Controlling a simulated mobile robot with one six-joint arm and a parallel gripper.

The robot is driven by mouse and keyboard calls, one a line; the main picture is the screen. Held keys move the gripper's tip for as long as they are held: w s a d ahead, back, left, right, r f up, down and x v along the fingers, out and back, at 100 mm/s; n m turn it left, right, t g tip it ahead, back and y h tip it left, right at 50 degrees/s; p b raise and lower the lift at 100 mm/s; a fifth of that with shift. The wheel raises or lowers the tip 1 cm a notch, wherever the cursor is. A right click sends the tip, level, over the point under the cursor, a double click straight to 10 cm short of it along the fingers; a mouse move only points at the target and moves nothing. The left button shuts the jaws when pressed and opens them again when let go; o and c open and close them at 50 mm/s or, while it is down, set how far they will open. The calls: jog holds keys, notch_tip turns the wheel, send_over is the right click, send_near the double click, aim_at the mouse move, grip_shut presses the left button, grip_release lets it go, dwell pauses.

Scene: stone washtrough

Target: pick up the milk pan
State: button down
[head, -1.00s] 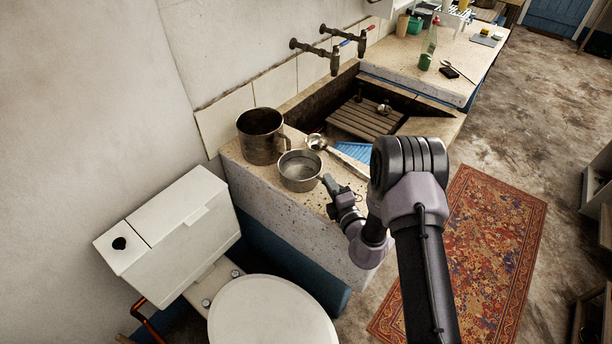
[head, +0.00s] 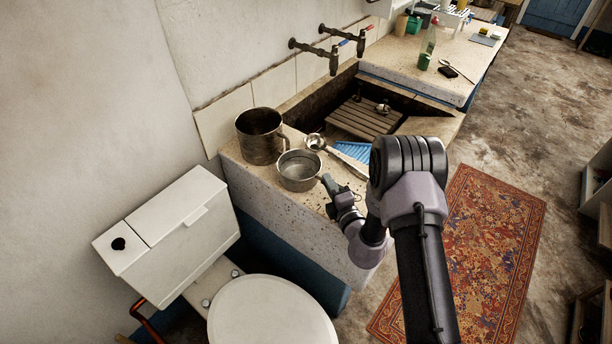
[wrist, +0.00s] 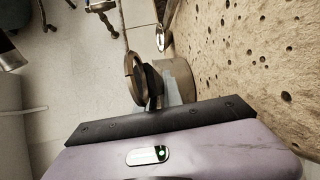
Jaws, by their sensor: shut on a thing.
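The milk pan (head: 299,184) is a small round grey metal pan, upright at the near end of the stone trough's ledge. It appears to rest on the stone; I see no clear gap under it. My gripper (head: 326,181) is at the pan's right side, low over the ledge, and shut on it. The fingers hide the part they hold, so I cannot tell whether it is a handle or the wall. In the wrist view my gripper (wrist: 162,100) reaches to metalware beside the speckled stone, too cropped to make out well.
A taller metal jug (head: 259,138) stands just behind the pan, very close to it. A ladle (head: 317,142) and a blue ridged thing (head: 352,151) lie to the right. The trough basin with a wooden rack (head: 366,119) lies beyond. A toilet (head: 270,312) stands in front.

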jog(key=r, duration=0.1)
jog(key=r+p, duration=0.2)
jog(key=r, duration=0.1)
jog(key=shift+s+d, duration=0.15)
jog(key=shift+d, duration=0.1)
jog(key=s+d+r+p, duration=0.1)
jog(key=s+d+p, duration=0.1)
jog(key=s+d, duration=0.9)
jog(key=shift+r, duration=0.1)
